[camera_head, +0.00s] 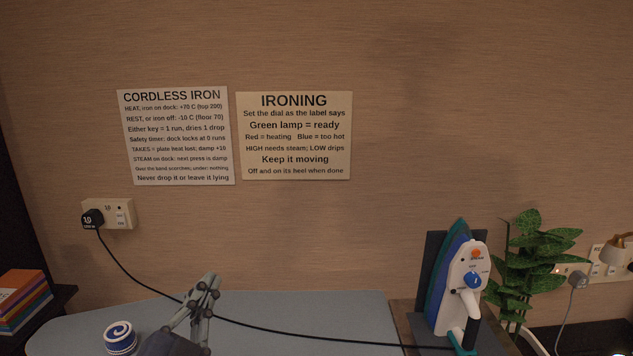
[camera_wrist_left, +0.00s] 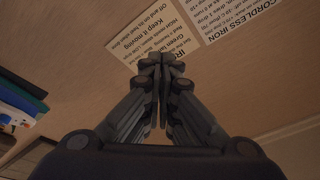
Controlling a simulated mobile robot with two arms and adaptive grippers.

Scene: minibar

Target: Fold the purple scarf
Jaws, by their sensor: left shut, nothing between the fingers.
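No purple scarf shows in either view. My left gripper (camera_head: 209,282) rises in front of the ironing board at the bottom of the head view, its fingers pointing up. In the left wrist view the left gripper's fingers (camera_wrist_left: 160,64) are closed together and empty, pointing toward the wall with the two signs. My right gripper is not in view.
A cordless iron (camera_head: 464,278) stands upright on its dock at the right, with a plant (camera_head: 540,262) beside it. A black cord (camera_head: 290,331) crosses the board from a wall plug (camera_head: 92,219). A blue-white round object (camera_head: 120,337) and books (camera_head: 22,298) are at left.

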